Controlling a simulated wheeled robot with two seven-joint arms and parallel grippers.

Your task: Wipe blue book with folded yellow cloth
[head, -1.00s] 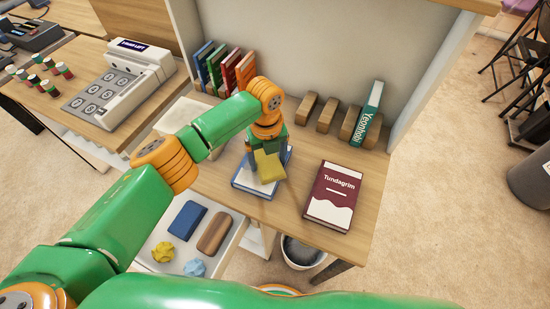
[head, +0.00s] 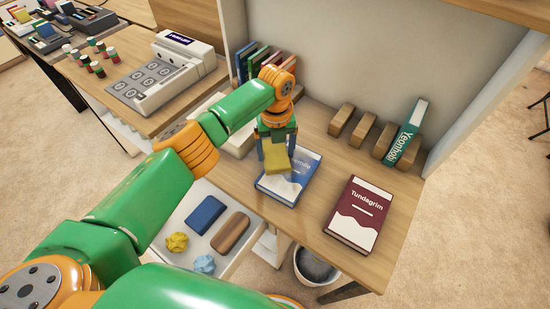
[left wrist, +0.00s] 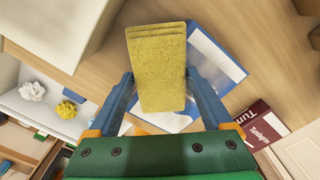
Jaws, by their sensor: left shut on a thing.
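The folded yellow cloth (head: 276,158) is held between the fingers of my left gripper (head: 275,150), at the left part of the blue book (head: 300,177). The blue book lies flat on the desk with a white lower cover. In the left wrist view the cloth (left wrist: 156,65) sits between the two blue fingers (left wrist: 158,95) and hides much of the book (left wrist: 215,60). I cannot tell whether the cloth touches the cover. My right gripper is not in view.
A dark red book (head: 358,212) lies to the right on the desk. A teal book (head: 408,132) leans by wooden blocks (head: 362,130) at the back. An open drawer (head: 240,263) below holds crumpled paper, a blue item and a brown item. A bin (head: 315,268) stands below.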

